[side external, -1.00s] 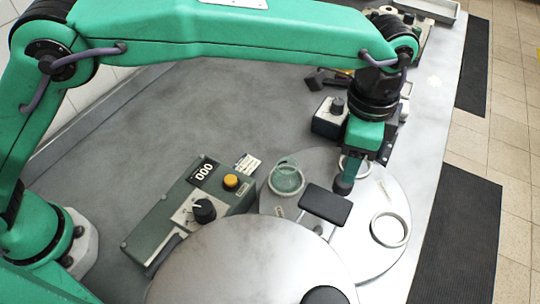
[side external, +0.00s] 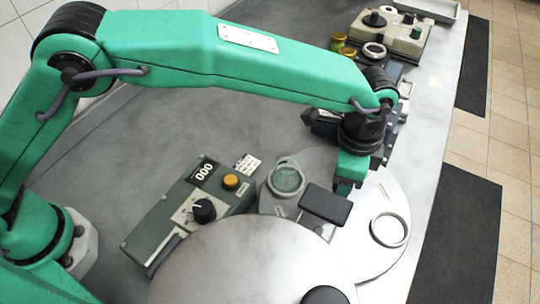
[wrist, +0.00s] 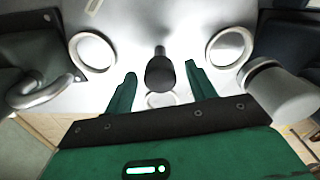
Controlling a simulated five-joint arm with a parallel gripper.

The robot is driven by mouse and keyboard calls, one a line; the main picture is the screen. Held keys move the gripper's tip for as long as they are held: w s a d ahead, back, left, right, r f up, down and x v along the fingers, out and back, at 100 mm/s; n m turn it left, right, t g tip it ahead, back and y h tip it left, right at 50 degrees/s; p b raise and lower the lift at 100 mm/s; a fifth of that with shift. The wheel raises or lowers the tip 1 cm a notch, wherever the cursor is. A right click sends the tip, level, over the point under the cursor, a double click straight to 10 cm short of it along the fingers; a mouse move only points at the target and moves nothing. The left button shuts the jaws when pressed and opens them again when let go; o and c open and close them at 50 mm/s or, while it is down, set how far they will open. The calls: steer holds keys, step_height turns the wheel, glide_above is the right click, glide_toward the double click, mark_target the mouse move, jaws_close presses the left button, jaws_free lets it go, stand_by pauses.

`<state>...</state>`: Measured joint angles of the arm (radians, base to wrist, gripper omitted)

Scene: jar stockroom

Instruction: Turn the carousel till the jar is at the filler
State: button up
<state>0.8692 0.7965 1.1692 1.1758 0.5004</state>
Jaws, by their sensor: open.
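The carousel (side external: 365,258) is a round silver disc with ring-shaped seats. A greenish clear jar (side external: 287,179) stands at its left side in the side view. An empty seat ring (side external: 390,230) shows at its right. My gripper (side external: 346,187) is low over the disc, behind the black plate. In the wrist view its two green fingers are open, on either side of a dark knob (wrist: 160,72) standing on the disc; contact cannot be told. The side view hides the knob behind my gripper. I cannot tell for certain which part is the filler.
A black plate (side external: 325,204) overhangs the carousel. A large round metal top (side external: 245,268) fills the front. A green control box (side external: 185,210) with a dial, yellow button and 000 display stands left. Small devices and jars (side external: 390,35) are at the back.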

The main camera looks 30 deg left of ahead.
jaws_close()
steer(key=shift+n, duration=2.1)
steer(key=shift+d+r+n, duration=0.1)
steer(key=shift+n, duration=4.4)
steer(key=shift+w+n, duration=0.1)
steer(key=shift+n, duration=2.2)
